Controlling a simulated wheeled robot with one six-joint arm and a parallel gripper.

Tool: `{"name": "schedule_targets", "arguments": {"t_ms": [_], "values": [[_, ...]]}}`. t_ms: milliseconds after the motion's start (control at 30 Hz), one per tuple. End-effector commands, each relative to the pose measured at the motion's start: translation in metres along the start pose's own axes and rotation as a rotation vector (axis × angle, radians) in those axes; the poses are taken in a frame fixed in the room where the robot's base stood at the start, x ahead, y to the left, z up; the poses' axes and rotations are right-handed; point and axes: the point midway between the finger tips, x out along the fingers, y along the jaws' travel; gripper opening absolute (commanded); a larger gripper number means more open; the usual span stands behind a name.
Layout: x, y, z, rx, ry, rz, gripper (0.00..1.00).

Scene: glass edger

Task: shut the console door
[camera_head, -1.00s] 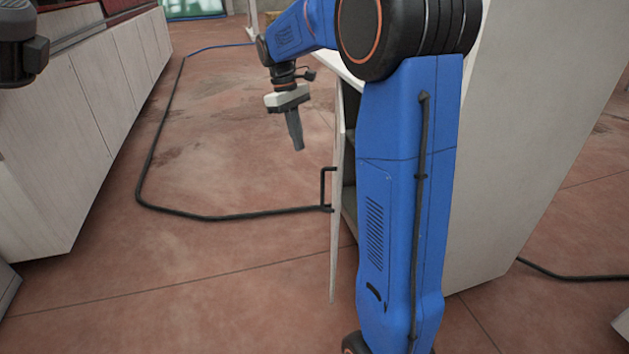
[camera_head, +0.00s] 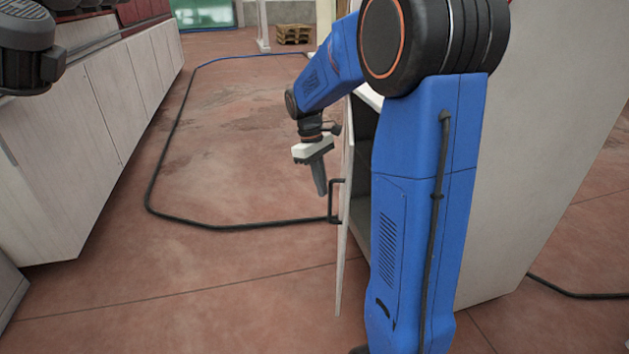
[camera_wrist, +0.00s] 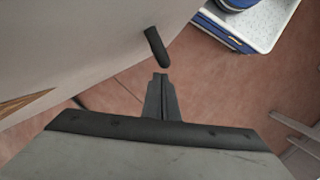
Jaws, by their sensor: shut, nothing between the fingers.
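The console door (camera_head: 347,219) is a thin pale panel standing open on the left side of the white console (camera_head: 540,150). A dark interior shows behind it, partly hidden by my blue arm. A black bar handle (camera_head: 333,201) sticks out from its outer face. My gripper (camera_head: 320,190) points down just left of the handle's top, its fingers together and empty. I cannot tell whether it touches the handle. In the wrist view, the fingertips (camera_wrist: 160,78) are just below the dark handle (camera_wrist: 157,47), with a small gap in the picture, and the pale door face (camera_wrist: 70,50) fills the upper left.
A row of pale cabinets (camera_head: 100,120) stands along the left. A black cable (camera_head: 240,226) loops across the red floor between the cabinets and the door. A wooden pallet (camera_head: 294,34) lies far back. The floor left of the door is mostly clear.

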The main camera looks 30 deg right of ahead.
Motion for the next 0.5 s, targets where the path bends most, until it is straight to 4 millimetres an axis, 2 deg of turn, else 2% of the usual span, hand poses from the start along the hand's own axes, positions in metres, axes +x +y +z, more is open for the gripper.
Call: {"name": "schedule_targets", "arguments": {"t_ms": [500], "values": [[0.0018,0.0016,0.0071,0.000,0.000,0.000,0.00]]}}
